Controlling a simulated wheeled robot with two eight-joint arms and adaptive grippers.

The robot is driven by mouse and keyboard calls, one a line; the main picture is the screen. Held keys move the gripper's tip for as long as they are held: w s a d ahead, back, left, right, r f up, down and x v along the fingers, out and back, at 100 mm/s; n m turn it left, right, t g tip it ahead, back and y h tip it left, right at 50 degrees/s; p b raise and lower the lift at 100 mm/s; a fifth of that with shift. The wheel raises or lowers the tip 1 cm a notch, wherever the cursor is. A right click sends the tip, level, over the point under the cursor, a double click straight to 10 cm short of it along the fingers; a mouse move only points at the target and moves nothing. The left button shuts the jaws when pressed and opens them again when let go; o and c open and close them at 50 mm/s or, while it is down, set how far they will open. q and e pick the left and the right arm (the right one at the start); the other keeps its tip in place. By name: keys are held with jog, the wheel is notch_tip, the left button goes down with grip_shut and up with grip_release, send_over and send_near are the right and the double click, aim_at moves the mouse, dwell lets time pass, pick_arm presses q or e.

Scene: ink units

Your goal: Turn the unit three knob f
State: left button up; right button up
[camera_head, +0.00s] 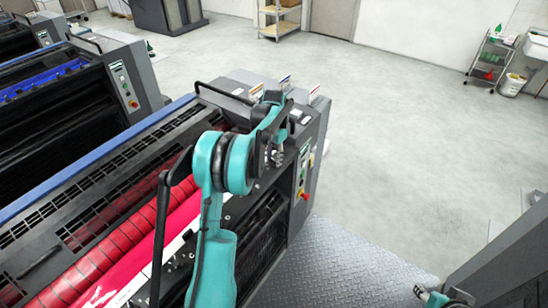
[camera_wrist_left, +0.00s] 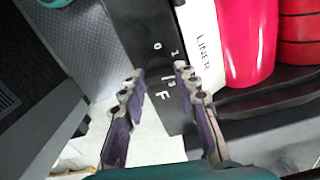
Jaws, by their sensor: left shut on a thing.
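My left gripper (camera_head: 276,157) is at the near right end of the red-rollered ink unit (camera_head: 160,205), above its dark end plate. In the left wrist view its two fingers (camera_wrist_left: 160,78) straddle a small dark knob (camera_wrist_left: 167,74) on a black plate, and they are shut on it. The knob's exact pointing direction is too small to tell. In the head view the arm and gripper hide the knob. Part of my right gripper (camera_head: 440,298) shows at the bottom edge; its fingers are unclear.
A control panel (camera_head: 303,170) with buttons is on the unit's end face. Other units (camera_head: 70,85) stand at the left. Open floor (camera_head: 400,150) lies to the right.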

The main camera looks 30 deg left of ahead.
aim_at(274, 160)
pick_arm(q)
jog(key=n, duration=0.6)
jog(key=shift+n, duration=0.4)
dwell(0.3)
jog(key=o, duration=1.2)
jog(key=shift+c, duration=0.2)
notch_tip(274, 160, up, 12)
